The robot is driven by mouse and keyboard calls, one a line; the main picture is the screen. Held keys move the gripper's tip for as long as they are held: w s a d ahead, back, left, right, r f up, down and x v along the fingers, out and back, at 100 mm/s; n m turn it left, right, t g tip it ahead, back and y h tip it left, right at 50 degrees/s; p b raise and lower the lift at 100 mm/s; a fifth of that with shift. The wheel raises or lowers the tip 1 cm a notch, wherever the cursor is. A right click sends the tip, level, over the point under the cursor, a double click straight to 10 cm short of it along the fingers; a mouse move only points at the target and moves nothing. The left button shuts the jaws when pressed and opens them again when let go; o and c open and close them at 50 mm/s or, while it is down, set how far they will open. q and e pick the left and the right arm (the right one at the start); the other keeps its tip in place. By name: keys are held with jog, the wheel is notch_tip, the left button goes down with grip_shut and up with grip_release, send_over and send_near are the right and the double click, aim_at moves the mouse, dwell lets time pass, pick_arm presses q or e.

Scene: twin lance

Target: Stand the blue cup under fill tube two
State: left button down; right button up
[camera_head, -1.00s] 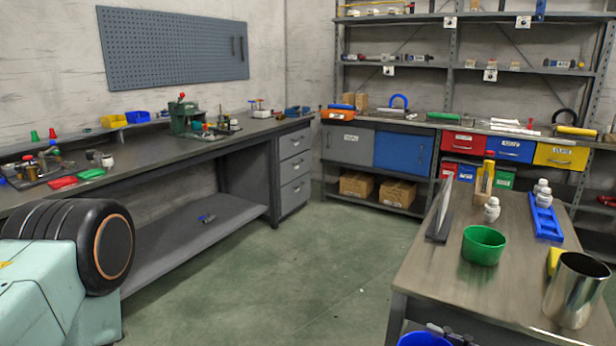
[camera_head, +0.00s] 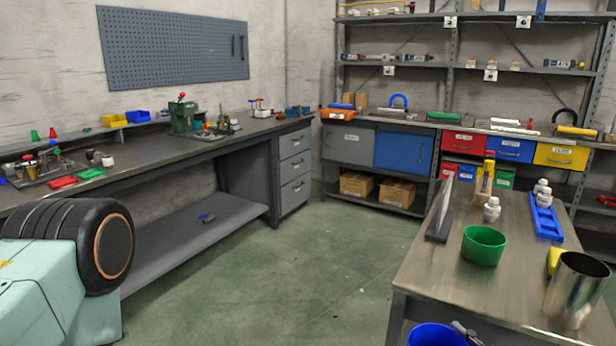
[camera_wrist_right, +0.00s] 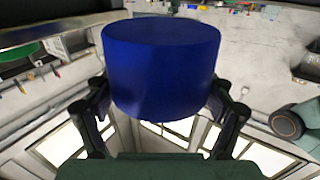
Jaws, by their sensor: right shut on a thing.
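The blue cup (camera_wrist_right: 160,65) fills the upper middle of the right wrist view. My right gripper (camera_wrist_right: 160,95) is shut on it, with one black finger on each side. In the head view the blue cup (camera_head: 436,336) shows at the bottom edge, in front of the right-hand table. Part of the dark gripper (camera_head: 466,332) shows beside its right side, and the rest is cut off. I cannot pick out fill tube two in these views. My left gripper is not in view.
The right-hand table (camera_head: 425,275) holds a green cup (camera_head: 484,245), a steel cup (camera_head: 577,283), a blue rack (camera_head: 545,216) and white bottles. A long workbench (camera_head: 150,160) with a green machine (camera_head: 184,116) runs along the left wall. The floor between (camera_head: 310,270) is clear.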

jog(key=shift+s+a+f+y, duration=0.3)
jog(key=shift+s+a+f, duration=0.5)
jog(key=shift+a+f, duration=0.15)
